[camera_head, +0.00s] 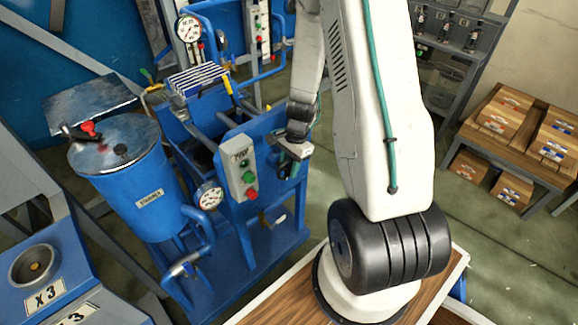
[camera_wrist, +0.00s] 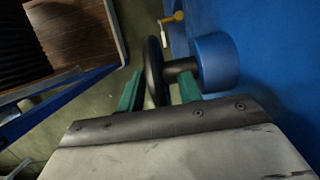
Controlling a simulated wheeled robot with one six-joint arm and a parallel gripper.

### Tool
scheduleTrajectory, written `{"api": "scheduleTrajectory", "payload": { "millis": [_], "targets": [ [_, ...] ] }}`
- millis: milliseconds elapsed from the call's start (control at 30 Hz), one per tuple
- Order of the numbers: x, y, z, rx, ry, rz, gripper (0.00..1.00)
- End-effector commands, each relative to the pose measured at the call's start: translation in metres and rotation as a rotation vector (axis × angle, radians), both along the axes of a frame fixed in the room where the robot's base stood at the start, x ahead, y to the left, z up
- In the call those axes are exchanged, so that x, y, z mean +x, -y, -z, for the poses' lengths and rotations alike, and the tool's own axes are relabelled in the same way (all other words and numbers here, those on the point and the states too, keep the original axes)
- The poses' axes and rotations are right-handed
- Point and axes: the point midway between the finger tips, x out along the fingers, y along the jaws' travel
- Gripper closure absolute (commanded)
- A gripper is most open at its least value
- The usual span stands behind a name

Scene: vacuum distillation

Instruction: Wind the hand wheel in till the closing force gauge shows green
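In the wrist view the hand wheel (camera_wrist: 153,72) is a dark ring seen nearly edge-on. Its dark shaft runs right into a blue round housing (camera_wrist: 215,62). My gripper (camera_wrist: 161,92) has its two green fingers on either side of the wheel's rim. The fingers are open, with gaps beside the rim. In the head view my gripper (camera_head: 293,152) is at the right side of the blue press frame and the wheel cannot be made out there. Two round gauges show, one low at the front (camera_head: 209,196) and one high at the back (camera_head: 188,28). Their readings are too small to tell.
A grey control box (camera_head: 239,170) with green and red buttons is just left of my gripper. A blue vessel (camera_head: 148,195) stands further left. A wooden rack with boxes (camera_head: 500,110) stands right; floor between is clear.

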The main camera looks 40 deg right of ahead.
Motion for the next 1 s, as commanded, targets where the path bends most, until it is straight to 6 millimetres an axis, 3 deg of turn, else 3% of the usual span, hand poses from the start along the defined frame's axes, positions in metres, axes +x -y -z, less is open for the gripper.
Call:
{"api": "scheduleTrajectory", "payload": {
  "millis": [267,700,1000],
  "targets": [
    [0.001,0.002,-0.007,-0.001,0.002,0.000,0.65],
    [0.001,0.018,-0.070,-0.001,0.002,0.000,0.65],
    [0.000,0.019,-0.076,0.000,0.000,0.001,0.65]
  ]
}}
